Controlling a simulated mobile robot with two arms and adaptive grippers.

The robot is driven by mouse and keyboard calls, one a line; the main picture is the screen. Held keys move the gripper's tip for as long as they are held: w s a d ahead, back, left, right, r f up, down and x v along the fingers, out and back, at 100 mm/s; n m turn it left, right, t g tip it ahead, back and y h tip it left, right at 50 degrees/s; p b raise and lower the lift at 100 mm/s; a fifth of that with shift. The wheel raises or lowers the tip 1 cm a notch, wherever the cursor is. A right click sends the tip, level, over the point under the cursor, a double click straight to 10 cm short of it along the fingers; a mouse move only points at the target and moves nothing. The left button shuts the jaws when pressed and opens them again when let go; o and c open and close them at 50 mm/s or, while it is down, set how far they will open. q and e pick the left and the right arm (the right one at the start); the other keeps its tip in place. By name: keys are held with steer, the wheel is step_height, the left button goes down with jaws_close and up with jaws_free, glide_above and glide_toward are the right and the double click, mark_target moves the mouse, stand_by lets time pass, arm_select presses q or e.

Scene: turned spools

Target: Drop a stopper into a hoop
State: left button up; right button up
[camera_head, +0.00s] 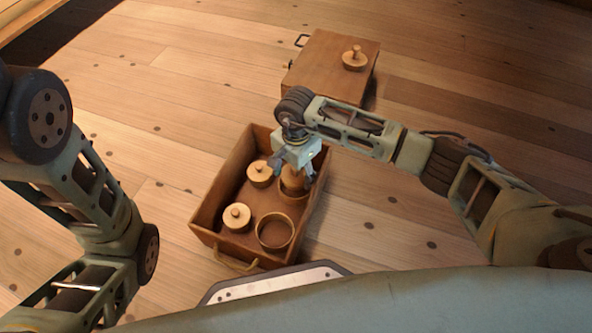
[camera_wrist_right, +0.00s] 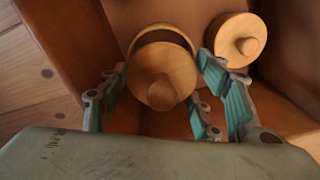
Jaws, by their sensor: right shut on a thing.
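My right gripper (camera_head: 294,168) points down into an open wooden drawer box (camera_head: 215,200). It is shut on a wooden stopper (camera_head: 292,184), whose knob and round top show between the teal fingers (camera_wrist_right: 163,92) in the wrist view. A hoop (camera_head: 292,213) lies around or just below this stopper; its curved rim (camera_wrist_right: 160,31) shows behind the stopper in the wrist view. I cannot tell how deep the stopper sits. Another hoop (camera_head: 275,233) in the box's near right corner is empty. My left gripper is out of view.
Two other stoppers, one (camera_head: 260,173) further back and one (camera_head: 237,217) nearer, stand in the left side of the box. A closed wooden cabinet (camera_head: 325,72) with another stopper (camera_head: 355,59) on top stands behind. The plank floor around is clear.

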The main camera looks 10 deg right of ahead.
steer(key=shift+f, duration=0.15)
stand_by(0.6)
steer(key=shift+f+b, duration=0.5)
steer(key=shift+f, duration=0.05)
steer(key=shift+f, duration=0.15)
stand_by(0.3)
steer(key=shift+f+b, duration=0.35)
steer(key=shift+f, duration=0.15)
stand_by(0.5)
steer(key=o, duration=1.3)
steer(key=shift+o, duration=0.3)
